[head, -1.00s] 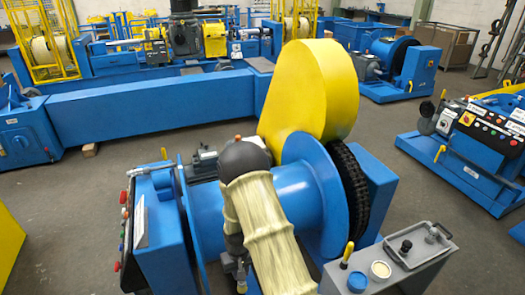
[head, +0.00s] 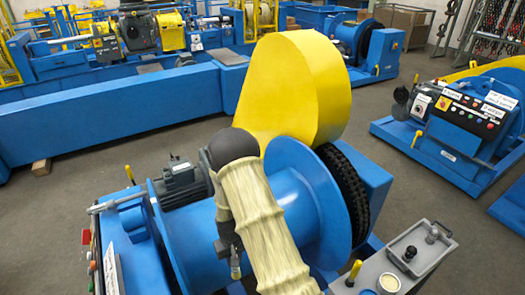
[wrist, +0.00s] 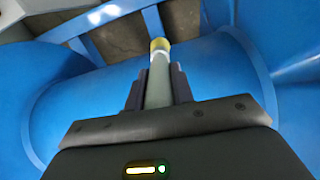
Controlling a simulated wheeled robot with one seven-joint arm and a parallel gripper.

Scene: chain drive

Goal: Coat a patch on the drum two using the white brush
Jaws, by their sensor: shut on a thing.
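A large blue drum (head: 290,190) with a round flange lies across the machine in front of me. I cannot read a number on it. My gripper (head: 234,262) hangs in front of the drum's barrel, partly covered by my sleeved arm. The brush points away from my gripper over the blue drum surface (wrist: 85,110). I cannot tell whether its tip touches the surface. No coated patch is discernible.
A yellow guard (head: 295,85) and black chain (head: 352,190) stand beside the drum. A grey tray (head: 425,250) with a pale-topped pot (head: 389,284) is at lower right. A blue control machine (head: 460,125) stands farther right. Grey floor (head: 400,185) lies between.

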